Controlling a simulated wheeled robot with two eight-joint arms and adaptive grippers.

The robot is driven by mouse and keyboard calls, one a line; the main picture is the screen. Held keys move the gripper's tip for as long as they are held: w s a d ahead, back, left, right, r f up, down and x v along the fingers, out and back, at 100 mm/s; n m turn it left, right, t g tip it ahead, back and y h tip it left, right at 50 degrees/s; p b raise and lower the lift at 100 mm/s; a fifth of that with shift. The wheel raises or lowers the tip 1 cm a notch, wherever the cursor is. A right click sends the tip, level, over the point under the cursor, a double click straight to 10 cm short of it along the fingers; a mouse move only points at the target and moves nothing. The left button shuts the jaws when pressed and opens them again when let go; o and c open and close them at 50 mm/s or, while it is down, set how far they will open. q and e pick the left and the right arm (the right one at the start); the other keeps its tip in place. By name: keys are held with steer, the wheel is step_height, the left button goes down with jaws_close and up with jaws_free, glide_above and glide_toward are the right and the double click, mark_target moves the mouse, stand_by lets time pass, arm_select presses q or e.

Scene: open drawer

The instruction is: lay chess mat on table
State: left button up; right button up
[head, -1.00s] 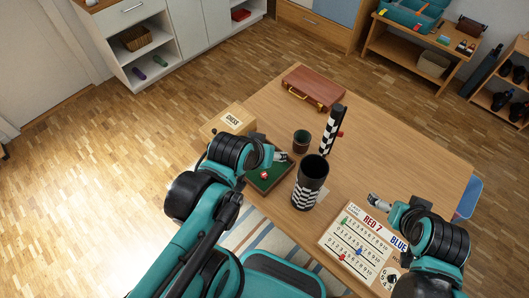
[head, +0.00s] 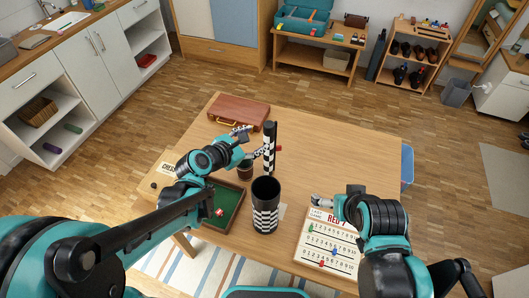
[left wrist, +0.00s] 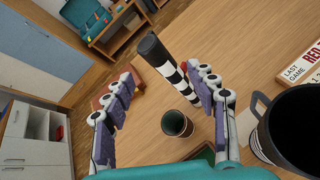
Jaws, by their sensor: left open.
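The chess mat (head: 269,140) is rolled up, black at one end and black-and-white checkered below, with a small red piece at its side. It stands upright near the middle of the table (head: 345,150). My left gripper (head: 247,142) is open and empty, just left of the roll. In the left wrist view the roll (left wrist: 157,54) shows between and beyond the spread fingers; the right finger covers part of it. My right gripper (head: 321,201) is beside the scoreboard, apart from the roll; its jaws are too small to judge.
A tall black container with a checkered band (head: 265,205) stands in front of the roll. A dark cup (head: 245,170), a green-lined dice tray (head: 229,207), a brown case (head: 239,111) and the scoreboard (head: 333,240) are around. The table's right side is clear.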

mark_target(265, 129)
arm_select(q)
steer(key=n, duration=0.1)
steer(key=w+n, duration=0.1)
steer(key=w+f+n, duration=0.1)
steer(key=n, duration=0.1)
steer(key=shift+w+d+t+h, duration=0.2)
steer(key=shift+d+t+h, duration=0.1)
steer(key=x, duration=0.2)
steer(key=b+x, duration=0.1)
steer(key=x, duration=0.2)
steer(key=b+x, duration=0.1)
steer(key=x, duration=0.1)
steer(key=shift+w+d+r, duration=0.2)
steer(key=shift+w+d, duration=0.05)
steer(key=shift+r, duration=0.1)
steer(key=shift+s, duration=0.1)
steer(key=c, duration=0.4)
jaws_close()
